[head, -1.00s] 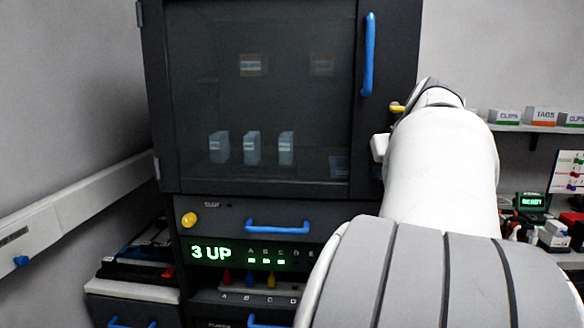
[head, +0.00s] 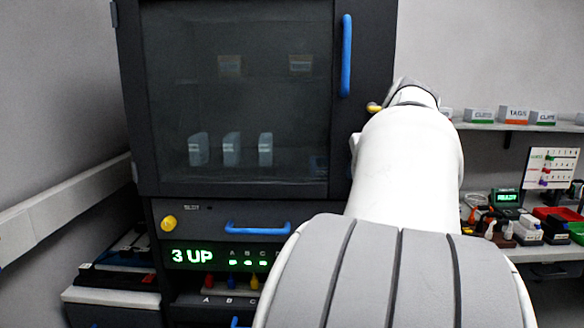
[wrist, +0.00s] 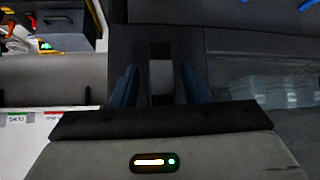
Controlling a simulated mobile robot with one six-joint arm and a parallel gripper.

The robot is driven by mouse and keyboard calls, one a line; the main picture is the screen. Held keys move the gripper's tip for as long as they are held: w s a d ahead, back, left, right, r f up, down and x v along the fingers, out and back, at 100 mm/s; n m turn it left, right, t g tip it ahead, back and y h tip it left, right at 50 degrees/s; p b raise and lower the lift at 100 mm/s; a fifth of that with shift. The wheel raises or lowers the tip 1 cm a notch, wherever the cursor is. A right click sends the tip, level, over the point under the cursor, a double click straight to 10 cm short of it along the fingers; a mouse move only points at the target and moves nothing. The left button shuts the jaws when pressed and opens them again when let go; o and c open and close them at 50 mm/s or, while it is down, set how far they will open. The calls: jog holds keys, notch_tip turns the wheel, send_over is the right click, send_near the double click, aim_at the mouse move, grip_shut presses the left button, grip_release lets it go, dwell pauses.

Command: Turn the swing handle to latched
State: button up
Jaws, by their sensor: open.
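The dark cabinet (head: 235,190) has a closed glass door (head: 235,100) with a blue vertical bar handle (head: 346,55). A small yellow piece (head: 374,107) shows on the cabinet's right side, beside my arm's far end; I cannot tell whether it belongs to the swing handle. In the wrist view my gripper (wrist: 162,84) is open, its two bluish fingers apart. An upright grey-and-black bar (wrist: 160,72), possibly the swing handle, appears between the fingers against a dark panel. I cannot tell whether they touch it. In the head view my arm hides the gripper.
At right, a shelf (head: 510,126) holds labelled boxes above a cluttered bench. A wall rail (head: 65,205) runs along the left.

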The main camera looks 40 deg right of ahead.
jog(key=v, duration=0.7)
jog(key=shift+r, duration=0.15)
jog(key=shift+s, duration=0.15)
jog(key=w+a+f+n+g+y+p, duration=0.1)
jog(key=w+a+f+y+p, duration=0.15)
jog(key=a+f, duration=0.6)
jog(key=w+a+f+n+g+y+p, duration=0.1)
jog(key=w+a+f+g, duration=0.15)
jog(key=a+f, duration=0.6)
jog(key=s+a+f+n+g+p, duration=0.1)
jog(key=s+a+f, duration=0.3)
jog(key=a, duration=0.4)
jog(key=s+a+f+n+g+p, duration=0.1)
jog(key=s+a+f+n, duration=0.1)
jog(key=s+a+f, duration=0.2)
jog(key=a+f, duration=0.2)
jog(key=a, duration=0.2)
jog(key=shift+f, duration=0.3)
jog(key=shift+a+y, duration=0.15)
jog(key=shift+y, duration=0.1)
